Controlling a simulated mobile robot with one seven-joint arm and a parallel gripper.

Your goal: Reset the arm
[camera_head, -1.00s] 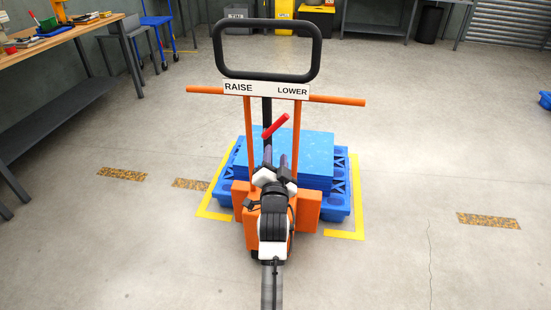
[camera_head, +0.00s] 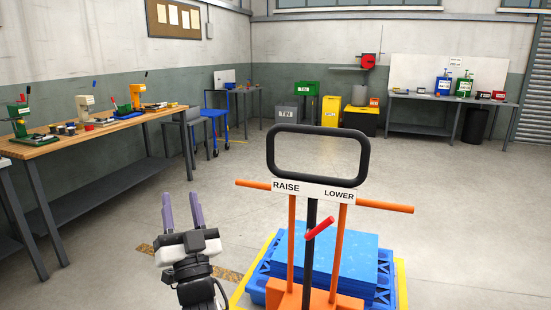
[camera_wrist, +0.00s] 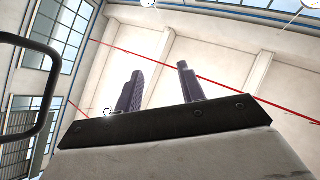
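My gripper (camera_head: 182,208) is at the lower left of the head view, left of the orange pallet truck, with its two purple-grey fingers pointing up. The fingers stand apart with nothing between them. In the wrist view the gripper (camera_wrist: 160,90) also shows a clear gap between its fingers, against the wall and ceiling. The black handle loop (camera_wrist: 45,90) of the truck shows at the left of the wrist view. The gripper touches nothing that I can see.
The orange pallet truck (camera_head: 340,255) has a RAISE/LOWER bar and a red lever (camera_head: 319,228). Blue sheets lie on a blue pallet (camera_head: 385,285) behind it. A wooden workbench (camera_head: 95,134) with presses runs along the left. Open floor lies between the bench and the truck.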

